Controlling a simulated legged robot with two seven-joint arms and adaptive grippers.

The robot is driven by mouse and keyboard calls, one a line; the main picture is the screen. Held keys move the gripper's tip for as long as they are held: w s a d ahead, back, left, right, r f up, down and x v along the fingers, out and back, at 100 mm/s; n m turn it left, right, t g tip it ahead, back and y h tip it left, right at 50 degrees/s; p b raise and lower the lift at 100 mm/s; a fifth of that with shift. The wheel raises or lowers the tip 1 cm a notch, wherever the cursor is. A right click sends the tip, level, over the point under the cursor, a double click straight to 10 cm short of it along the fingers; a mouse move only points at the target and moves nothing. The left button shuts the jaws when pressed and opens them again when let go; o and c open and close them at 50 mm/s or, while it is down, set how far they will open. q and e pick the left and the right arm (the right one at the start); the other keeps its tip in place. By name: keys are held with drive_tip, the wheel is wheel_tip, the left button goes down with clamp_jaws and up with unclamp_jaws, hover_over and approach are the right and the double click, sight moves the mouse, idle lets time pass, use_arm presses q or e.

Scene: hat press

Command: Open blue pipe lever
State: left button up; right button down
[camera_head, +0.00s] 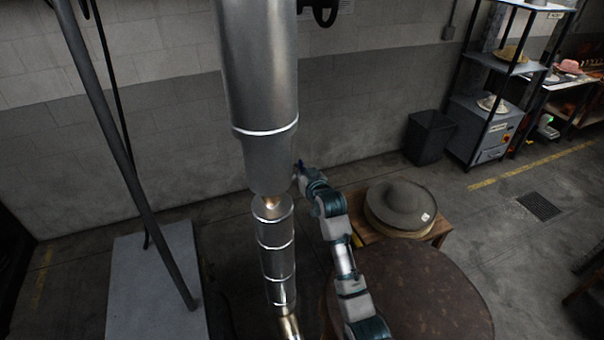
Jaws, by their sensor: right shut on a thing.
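A small bit of the blue pipe lever (300,163) shows beside the lower end of the large silver vertical pipe (262,90). My right gripper (301,175) is at the lever, close to the right side of the pipe, and is shut on it. The gripper and wrist hide most of the lever, so its angle cannot be told. My right arm reaches up from the bottom of the view. My left gripper is not in view.
A thinner jointed pipe (276,255) stands below the large one. A dark slanted pole (125,150) rises at left. A bin (428,137) stands by the wall.

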drive_tip(key=shift+w+r, duration=0.15)
drive_tip(key=shift+r, duration=0.5)
drive_tip(key=c, duration=1.2)
unclamp_jaws()
drive_tip(key=shift+c, duration=0.2)
drive_tip(key=shift+f, duration=0.25)
drive_tip(key=shift+f, duration=0.1)
drive_tip(key=v, duration=0.8)
drive_tip(key=shift+d, duration=0.1)
